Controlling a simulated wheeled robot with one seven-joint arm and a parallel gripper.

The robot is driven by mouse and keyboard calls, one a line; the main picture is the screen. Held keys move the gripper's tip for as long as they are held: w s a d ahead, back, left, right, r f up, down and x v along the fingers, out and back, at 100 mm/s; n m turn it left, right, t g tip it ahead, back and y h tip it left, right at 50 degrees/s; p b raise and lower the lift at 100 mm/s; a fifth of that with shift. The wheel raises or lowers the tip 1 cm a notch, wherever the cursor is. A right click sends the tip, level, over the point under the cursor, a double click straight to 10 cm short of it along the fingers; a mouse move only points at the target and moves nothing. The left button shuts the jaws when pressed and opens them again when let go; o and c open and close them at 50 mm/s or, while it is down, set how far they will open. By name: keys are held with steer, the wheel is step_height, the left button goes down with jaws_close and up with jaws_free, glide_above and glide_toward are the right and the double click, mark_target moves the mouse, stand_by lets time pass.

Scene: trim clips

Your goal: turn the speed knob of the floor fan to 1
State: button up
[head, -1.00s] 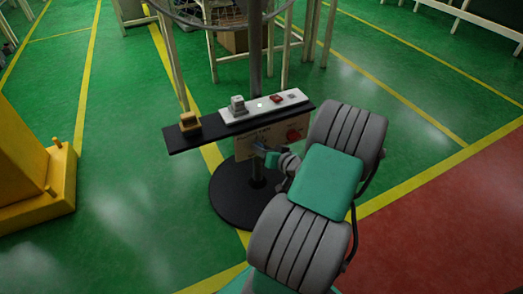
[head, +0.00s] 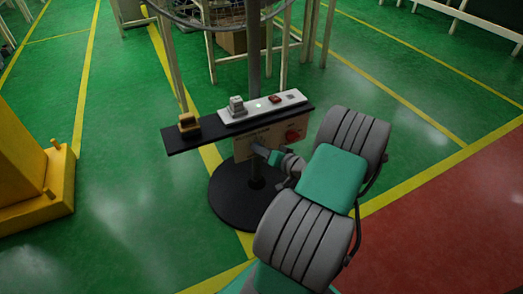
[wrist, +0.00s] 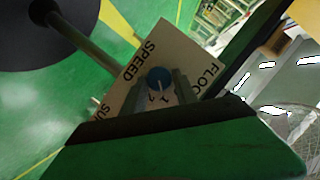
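The floor fan's panel (head: 243,147) hangs under a black shelf on its pole. In the wrist view the panel (wrist: 190,48) reads SPEED, with the digits 1 and 2 below a round blue speed knob (wrist: 158,75). A pale pointer line on the knob runs down toward the digits; I cannot tell exactly which it meets. My gripper (wrist: 159,83) has its fingers apart, one on each side of the knob, close to its rim; firm contact is not clear. In the head view my gripper (head: 262,151) is at the panel and hides the knob.
A red knob (head: 293,136) sits on the panel's right. The fan's round black base (head: 228,200) is below. A yellow structure (head: 35,185) stands left.

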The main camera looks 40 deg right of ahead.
steer(key=o, duration=0.4)
steer(key=p+v, duration=0.2)
steer(key=v, duration=0.5)
steer(key=shift+s+a+r, duration=0.1)
steer(key=shift+s, duration=0.3)
steer(key=w+a+r+n+g+y+p, duration=0.2)
steer(key=w+a+r+n+g+p, duration=0.15)
steer(key=a+r+p, duration=0.55)
steer(key=w+a+r+n+g+y+p, duration=0.2)
steer(key=w+a+r+n+g+p, duration=0.15)
steer(key=a+r+p, duration=0.5)
steer(key=s+a+r+g+h+p, duration=0.1)
steer(key=s+a+r+p, duration=0.2)
steer(key=r, duration=0.6)
steer(key=s+a+r+n+g+h+p, duration=0.1)
steer(key=s+a+r+g+p, duration=0.1)
steer(key=s+a+r+p, duration=0.2)
steer(key=s+a+r+n+g+h+p, duration=0.1)
steer(key=s+a+r+p, duration=0.2)
steer(key=a+r+p, duration=0.4)
step_height(320, 180, up, 8)
steer(key=shift+s+a+f+h+p, duration=0.15)
steer(key=shift+h+p, duration=0.25)
steer(key=shift+p, duration=1.15)
